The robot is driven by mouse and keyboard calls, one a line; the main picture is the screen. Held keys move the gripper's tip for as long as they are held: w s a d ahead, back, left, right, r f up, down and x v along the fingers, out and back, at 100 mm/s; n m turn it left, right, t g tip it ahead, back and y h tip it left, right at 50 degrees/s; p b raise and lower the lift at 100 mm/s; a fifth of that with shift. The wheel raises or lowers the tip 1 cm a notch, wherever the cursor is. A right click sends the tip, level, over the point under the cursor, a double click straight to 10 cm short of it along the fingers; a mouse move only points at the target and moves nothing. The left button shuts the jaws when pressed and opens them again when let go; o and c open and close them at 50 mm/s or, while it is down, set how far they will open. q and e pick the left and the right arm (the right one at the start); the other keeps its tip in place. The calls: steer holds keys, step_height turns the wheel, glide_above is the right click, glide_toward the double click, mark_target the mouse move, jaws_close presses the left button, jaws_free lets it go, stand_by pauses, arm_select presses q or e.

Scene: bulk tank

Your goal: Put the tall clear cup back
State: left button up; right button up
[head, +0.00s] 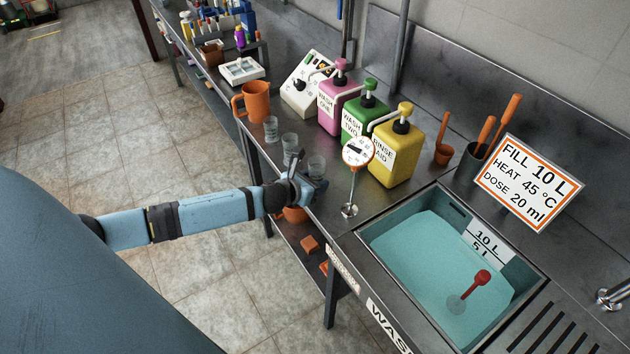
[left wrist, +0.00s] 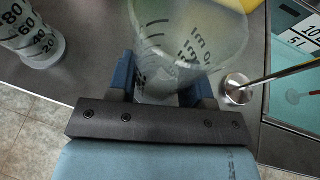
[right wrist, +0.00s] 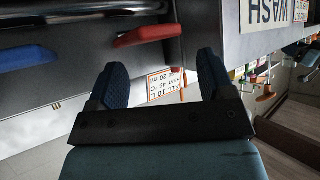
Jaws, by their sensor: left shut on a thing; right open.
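A clear measuring cup with dark markings (left wrist: 185,35) stands between the fingers of my left gripper (left wrist: 165,90), which is shut on it. In the head view this cup (head: 316,166) shows just beyond my left gripper (head: 314,188), over the counter's front edge area. I cannot tell whether its base touches the counter. Two more clear cups, (head: 271,130) and (head: 290,143), stand in a row to its left; one marked cup (left wrist: 32,35) shows in the left wrist view. My right gripper (right wrist: 158,85) is open and empty, outside the head view.
A thermometer with a round dial (head: 358,151) stands close right of the held cup. Pink (head: 337,105), green (head: 364,125) and yellow (head: 396,150) pump bottles stand behind. An orange jug (head: 255,101) is farther left. A water-filled sink (head: 362,236) lies right.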

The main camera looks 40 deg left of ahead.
arm_select(q)
steer(key=o, duration=0.9)
steer(key=shift+r, duration=0.1)
arm_select(e)
steer(key=shift+r, duration=0.15)
